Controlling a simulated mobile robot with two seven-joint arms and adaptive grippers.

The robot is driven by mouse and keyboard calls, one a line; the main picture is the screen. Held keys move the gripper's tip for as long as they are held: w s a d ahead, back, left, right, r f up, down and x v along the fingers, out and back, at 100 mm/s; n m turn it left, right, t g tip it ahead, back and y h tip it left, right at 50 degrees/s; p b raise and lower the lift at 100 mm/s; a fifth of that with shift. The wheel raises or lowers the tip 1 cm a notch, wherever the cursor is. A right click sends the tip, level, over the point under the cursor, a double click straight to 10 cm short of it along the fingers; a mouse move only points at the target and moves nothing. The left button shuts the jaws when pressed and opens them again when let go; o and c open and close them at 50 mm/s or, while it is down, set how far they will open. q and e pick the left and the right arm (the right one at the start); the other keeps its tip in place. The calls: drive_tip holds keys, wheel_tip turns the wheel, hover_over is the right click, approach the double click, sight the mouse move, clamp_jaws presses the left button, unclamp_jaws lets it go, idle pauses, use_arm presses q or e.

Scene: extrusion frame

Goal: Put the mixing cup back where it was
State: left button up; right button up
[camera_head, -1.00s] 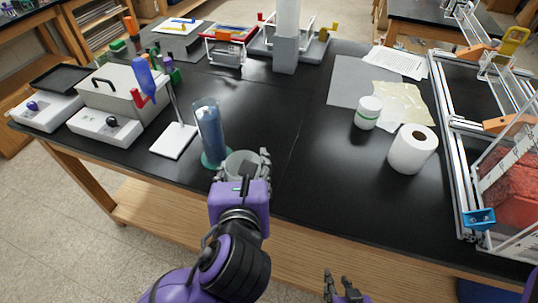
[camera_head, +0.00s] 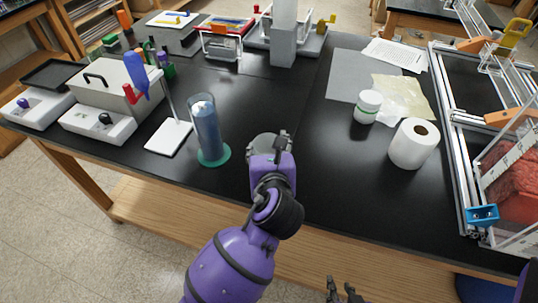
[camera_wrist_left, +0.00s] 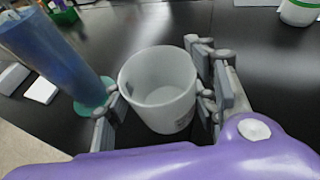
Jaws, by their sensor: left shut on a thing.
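The mixing cup is a white, empty, open-topped cup, seen in the left wrist view (camera_wrist_left: 160,92) and partly in the head view (camera_head: 262,140). My left gripper (camera_wrist_left: 158,105) is shut on it, with fingers on both sides of its wall. In the head view my left gripper (camera_head: 270,152) hides most of the cup, near the front of the black bench. I cannot tell whether the cup's base touches the bench. My right gripper (camera_head: 343,291) shows at the bottom edge, empty, its fingers apart.
A tall blue cylinder on a green base (camera_head: 208,135) stands just left of the cup. A white stand plate (camera_head: 168,137) is further left. A paper roll (camera_head: 413,143) and a white jar (camera_head: 367,106) stand to the right. The bench between cup and roll is clear.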

sight(268, 152)
use_arm(q)
drive_tip(key=shift+w+f, duration=0.25)
drive_tip(key=shift+f, duration=0.15)
wheel_tip(268, 152, down, 3)
drive_tip(key=shift+w+d+f+b, duration=0.1)
drive_tip(key=shift+b, duration=0.2)
drive_tip(key=o, duration=1)
